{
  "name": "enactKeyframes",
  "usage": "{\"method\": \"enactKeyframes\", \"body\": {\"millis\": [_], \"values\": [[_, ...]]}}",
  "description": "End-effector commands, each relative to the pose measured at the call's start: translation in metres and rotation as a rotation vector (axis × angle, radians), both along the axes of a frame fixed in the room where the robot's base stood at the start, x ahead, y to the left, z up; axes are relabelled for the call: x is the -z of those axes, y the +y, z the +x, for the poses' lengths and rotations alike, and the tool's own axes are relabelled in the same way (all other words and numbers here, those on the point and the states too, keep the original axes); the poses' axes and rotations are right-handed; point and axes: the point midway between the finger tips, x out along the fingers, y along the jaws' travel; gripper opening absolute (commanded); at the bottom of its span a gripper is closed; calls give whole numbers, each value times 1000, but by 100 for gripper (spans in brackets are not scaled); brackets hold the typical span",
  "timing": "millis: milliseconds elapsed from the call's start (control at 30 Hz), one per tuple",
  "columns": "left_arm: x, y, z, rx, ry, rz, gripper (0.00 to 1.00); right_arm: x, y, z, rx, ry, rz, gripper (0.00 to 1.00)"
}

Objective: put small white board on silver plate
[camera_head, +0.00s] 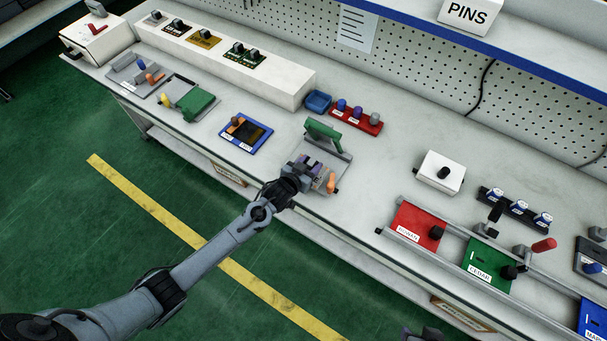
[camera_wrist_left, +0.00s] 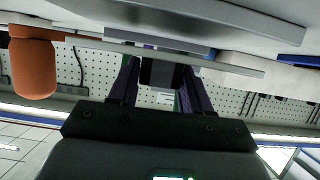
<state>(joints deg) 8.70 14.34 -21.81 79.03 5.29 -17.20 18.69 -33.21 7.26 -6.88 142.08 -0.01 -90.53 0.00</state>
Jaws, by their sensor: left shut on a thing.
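My left gripper (camera_head: 307,166) is shut on a dark block-like handle (camera_wrist_left: 160,72), which shows between its purple fingers in the left wrist view. A thin pale board (camera_wrist_left: 235,63) shows by that handle, and I take it as the small white board; the fingers hide much of it in the head view. The silver plate (camera_head: 338,154) belongs to a fixture with a raised green flap (camera_head: 323,132). The gripper is at the plate's near side. I cannot tell whether board and plate touch. A dark piece of what seems my right gripper (camera_head: 425,334) shows at the bottom edge.
An orange knob (camera_head: 332,182) stands close beside the gripper; it also shows in the left wrist view (camera_wrist_left: 33,68). A blue tray (camera_head: 262,146) lies to the left, a red rack (camera_head: 367,124) behind. A white box (camera_head: 440,170) stands right, with clear bench between.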

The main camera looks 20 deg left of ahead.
Motion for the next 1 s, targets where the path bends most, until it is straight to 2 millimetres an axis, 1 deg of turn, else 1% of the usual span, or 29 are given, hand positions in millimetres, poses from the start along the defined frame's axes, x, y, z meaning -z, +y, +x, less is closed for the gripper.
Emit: {"method": "enactKeyframes", "body": {"millis": [33,200,400,633,1000], "values": [[2,-1,7,0,-3,-1,6,7,0,0,0,0,0,43],[3,-4,25,0,-2,-1,6,17,0,0,1,0,1,43],[1,-7,41,1,-2,-1,6,25,1,0,3,0,4,43],[11,-7,40,0,0,0,6,29,2,0,6,0,9,43],[12,-7,40,0,0,0,6,29,2,0,6,1,10,43]]}}
